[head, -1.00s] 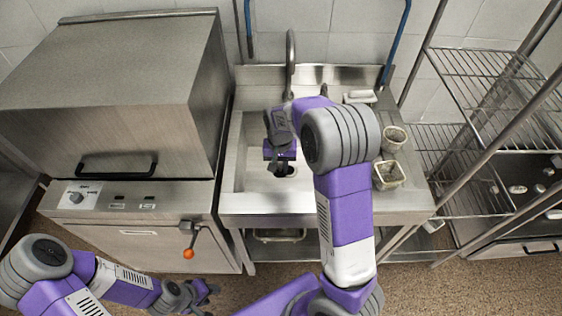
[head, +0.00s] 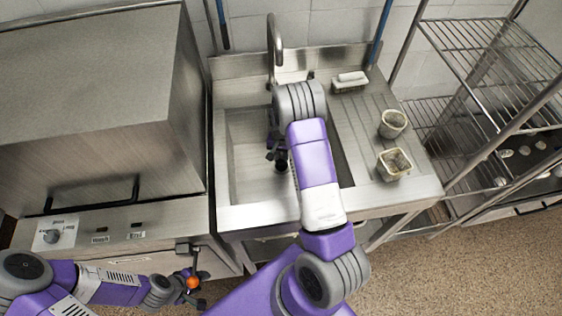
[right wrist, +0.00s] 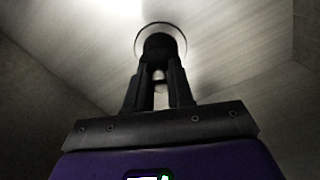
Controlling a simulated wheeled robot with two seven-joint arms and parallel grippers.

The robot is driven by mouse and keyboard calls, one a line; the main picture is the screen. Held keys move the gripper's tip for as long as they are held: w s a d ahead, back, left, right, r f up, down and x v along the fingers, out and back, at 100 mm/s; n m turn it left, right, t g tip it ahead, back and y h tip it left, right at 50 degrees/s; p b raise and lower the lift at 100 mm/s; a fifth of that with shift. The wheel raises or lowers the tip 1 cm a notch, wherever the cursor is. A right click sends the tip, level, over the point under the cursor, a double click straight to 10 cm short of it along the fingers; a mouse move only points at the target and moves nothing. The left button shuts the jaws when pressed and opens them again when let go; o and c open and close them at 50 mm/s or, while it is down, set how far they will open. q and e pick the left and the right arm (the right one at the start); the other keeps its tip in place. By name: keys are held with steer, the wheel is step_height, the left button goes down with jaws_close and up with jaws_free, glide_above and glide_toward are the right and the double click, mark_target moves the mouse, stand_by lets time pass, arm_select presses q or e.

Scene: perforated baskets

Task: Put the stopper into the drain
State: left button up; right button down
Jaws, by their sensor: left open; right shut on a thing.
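The sink basin (head: 240,178) is steel, with the drain (head: 282,166) in its floor, seen as a dark spot. In the right wrist view the drain's pale metal ring (right wrist: 181,33) encircles the dark stopper (right wrist: 160,42). My right gripper (right wrist: 160,72) is shut on the stopper, with a small light part showing between the fingers. In the head view my right gripper (head: 276,154) is down in the basin by the drain, partly covered by my arm. I cannot tell whether the stopper is seated or just above the drain. My left gripper (head: 197,287) is open and empty, outside the sink.
A faucet (head: 273,45) rises behind the basin. Two perforated baskets (head: 392,124) (head: 394,164) and a white brush-like item (head: 350,80) stand on the drainboard. A steel machine (head: 100,120) is at left; its orange-knobbed lever (head: 193,282) is near my left gripper. Wire shelves (head: 490,70) are at right.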

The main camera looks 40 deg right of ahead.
mark_target(281, 159)
steer(key=shift+f+b, duration=0.5)
steer(key=shift+f, duration=1.4)
steer(key=shift+f, duration=0.15)
steer(key=c, duration=1)
jaws_free()
steer(key=shift+r, duration=0.3)
step_height(281, 159, up, 7)
steer(key=shift+r+p, duration=0.15)
steer(key=shift+p, duration=0.9)
